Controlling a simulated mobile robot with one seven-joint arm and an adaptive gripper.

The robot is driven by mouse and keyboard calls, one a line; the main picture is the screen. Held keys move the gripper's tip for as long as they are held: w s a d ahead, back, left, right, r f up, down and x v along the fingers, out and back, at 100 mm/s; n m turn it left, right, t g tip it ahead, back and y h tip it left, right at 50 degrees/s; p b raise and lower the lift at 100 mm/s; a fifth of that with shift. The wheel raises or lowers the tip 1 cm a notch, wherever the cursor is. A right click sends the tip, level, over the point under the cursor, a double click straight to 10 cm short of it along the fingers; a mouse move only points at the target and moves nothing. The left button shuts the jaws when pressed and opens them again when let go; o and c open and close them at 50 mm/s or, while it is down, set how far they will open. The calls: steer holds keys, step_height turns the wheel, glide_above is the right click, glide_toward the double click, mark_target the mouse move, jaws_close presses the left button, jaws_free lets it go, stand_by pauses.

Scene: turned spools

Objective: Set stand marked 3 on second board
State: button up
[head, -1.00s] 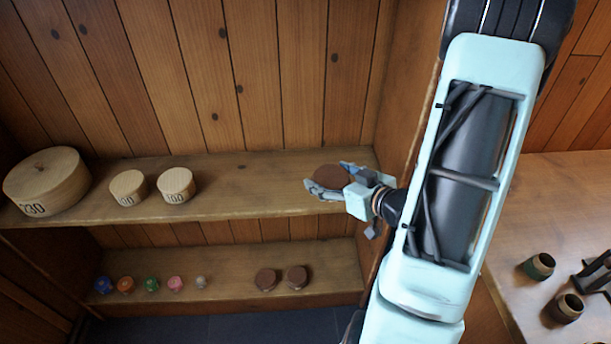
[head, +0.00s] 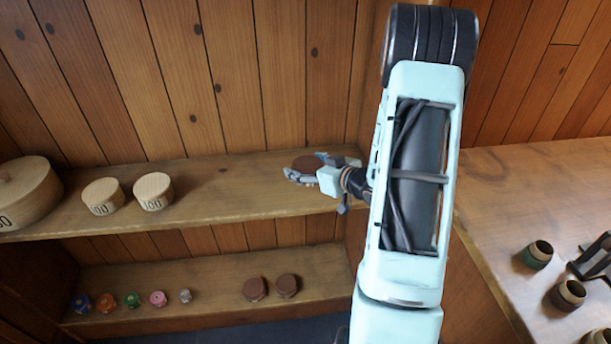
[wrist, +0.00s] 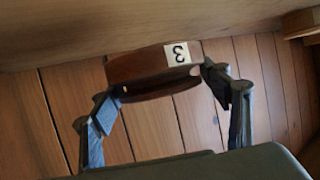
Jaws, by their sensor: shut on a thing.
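The brown round stand (wrist: 155,73) is between the fingers of my gripper (wrist: 165,88) in the wrist view. Its white label (wrist: 178,54) reads 3 and appears upside down. In the head view my gripper (head: 313,172) is shut on the stand (head: 306,163) at the right end of the upper shelf board (head: 235,185). I cannot tell whether the stand touches that board. The lower shelf board (head: 215,279) runs beneath it.
Two light wooden cylinders (head: 153,190) and a larger lidded round box (head: 28,195) stand left on the upper board. Several small coloured spools (head: 133,300) and two brown stands (head: 255,289) sit on the lower board. Dark cups (head: 538,254) stand on the right counter (head: 500,230).

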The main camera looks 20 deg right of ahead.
steer(key=shift+w+d+f, duration=0.15)
steer(key=shift+w+f, duration=0.6)
steer(key=shift+f, duration=1.6)
steer(key=shift+f+b, duration=0.25)
steer(key=shift+b, duration=0.15)
steer(key=o, duration=1.3)
steer(key=shift+r, duration=0.1)
